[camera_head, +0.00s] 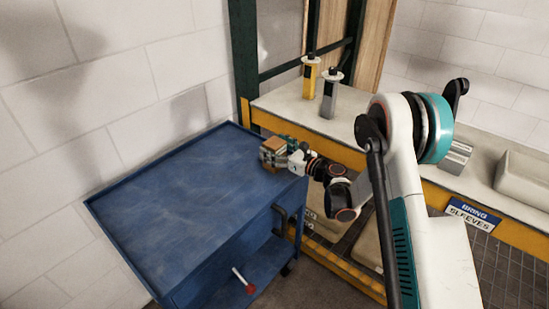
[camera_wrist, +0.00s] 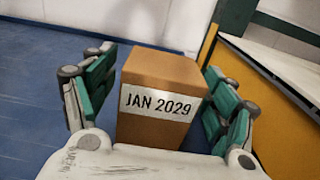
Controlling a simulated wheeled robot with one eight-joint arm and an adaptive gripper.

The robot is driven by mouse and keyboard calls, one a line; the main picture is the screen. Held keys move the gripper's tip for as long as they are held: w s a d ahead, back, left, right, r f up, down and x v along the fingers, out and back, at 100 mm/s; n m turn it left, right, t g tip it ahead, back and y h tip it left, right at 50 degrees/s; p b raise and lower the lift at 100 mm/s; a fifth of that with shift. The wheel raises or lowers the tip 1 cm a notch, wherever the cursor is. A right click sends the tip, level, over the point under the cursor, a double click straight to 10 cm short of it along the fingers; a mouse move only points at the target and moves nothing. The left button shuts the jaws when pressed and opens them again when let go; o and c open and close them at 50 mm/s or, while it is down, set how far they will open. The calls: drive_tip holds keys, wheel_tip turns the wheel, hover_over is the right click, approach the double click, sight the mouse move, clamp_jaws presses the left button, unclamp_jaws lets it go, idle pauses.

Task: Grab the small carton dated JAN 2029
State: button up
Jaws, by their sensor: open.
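The small brown carton (camera_wrist: 160,75) stands upright in the wrist view, with a white label reading JAN 2029 on the side facing me. In the head view the carton (camera_head: 272,146) is near the right edge of the blue cart top (camera_head: 180,195). My gripper (camera_wrist: 158,95) is open, with its green-padded fingers on the left and right of the carton. A gap shows on the left side; on the right the finger is close, and I cannot tell whether it touches. In the head view my gripper (camera_head: 276,152) is around the carton. The carton's lower edge is hidden by my gripper's palm.
The rest of the cart top is bare, with a low raised rim. A bench with a yellow edge (camera_head: 335,152) stands right beside the cart. A yellow bottle (camera_head: 309,74) and a grey bottle (camera_head: 329,95) stand on it. A dark green post (camera_head: 243,50) rises behind the cart.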

drive_tip(key=c, duration=1.4)
drive_tip(key=shift+r, duration=0.2)
